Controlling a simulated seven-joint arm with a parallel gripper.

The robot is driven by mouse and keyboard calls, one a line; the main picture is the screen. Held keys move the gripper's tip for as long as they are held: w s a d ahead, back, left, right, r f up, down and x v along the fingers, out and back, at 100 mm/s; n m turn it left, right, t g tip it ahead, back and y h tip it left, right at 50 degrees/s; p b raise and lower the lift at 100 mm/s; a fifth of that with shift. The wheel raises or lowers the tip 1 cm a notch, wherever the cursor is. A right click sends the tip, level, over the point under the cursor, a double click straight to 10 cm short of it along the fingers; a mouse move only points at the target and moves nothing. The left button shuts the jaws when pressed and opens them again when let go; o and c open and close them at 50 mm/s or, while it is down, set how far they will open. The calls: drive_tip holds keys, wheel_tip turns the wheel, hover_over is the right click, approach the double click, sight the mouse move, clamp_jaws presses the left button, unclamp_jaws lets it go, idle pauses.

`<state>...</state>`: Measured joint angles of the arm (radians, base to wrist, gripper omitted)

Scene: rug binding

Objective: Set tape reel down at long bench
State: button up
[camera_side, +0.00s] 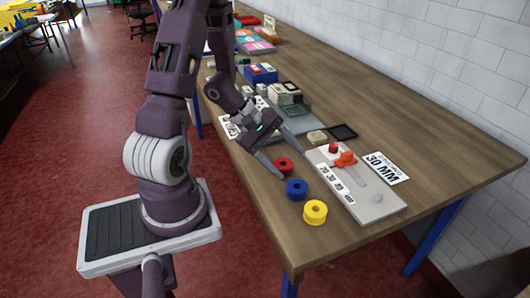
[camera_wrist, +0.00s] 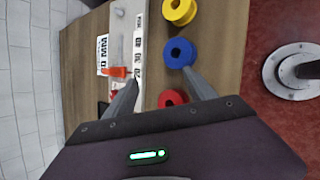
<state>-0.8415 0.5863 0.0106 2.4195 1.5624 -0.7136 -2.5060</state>
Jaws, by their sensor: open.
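Three tape reels lie flat in a row on the long wooden bench (camera_side: 405,122): a red reel (camera_side: 283,164), a blue reel (camera_side: 297,190) and a yellow reel (camera_side: 315,212). My gripper (camera_side: 295,167) is open, with its fingers spread above the bench by the red reel. In the wrist view, the gripper (camera_wrist: 160,77) has the red reel (camera_wrist: 172,98) showing between its fingers, partly hidden by the gripper body. The blue reel (camera_wrist: 180,52) is just beyond one fingertip, and the yellow reel (camera_wrist: 179,10) is farther off. I see nothing held.
A pale board (camera_side: 378,206) with an orange-handled tool (camera_side: 346,159) lies right of the reels, beside a "30 MM" card (camera_side: 386,168). A black tray (camera_side: 343,132) and several boxes stand farther back. The bench's near right end is clear.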

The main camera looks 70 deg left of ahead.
drive_tip(key=w+a+r+m+y, duration=0.3)
drive_tip(key=r+m+y, duration=0.2)
wheel_tip(320, 180, up, 11)
drive_tip(key=s+d+m+y, duration=0.2)
drive_tip(key=s+m+y, duration=0.15)
drive_tip(key=m, duration=0.25)
drive_tip(key=s+d+r+m+g+h, duration=0.1)
drive_tip(key=s+d+r+m+h, duration=0.2)
drive_tip(key=s+d+m, duration=0.6)
drive_tip(key=s+d+h, duration=0.1)
drive_tip(key=s+d, duration=0.3)
drive_tip(key=d, duration=0.1)
drive_tip(key=shift+r, duration=0.3)
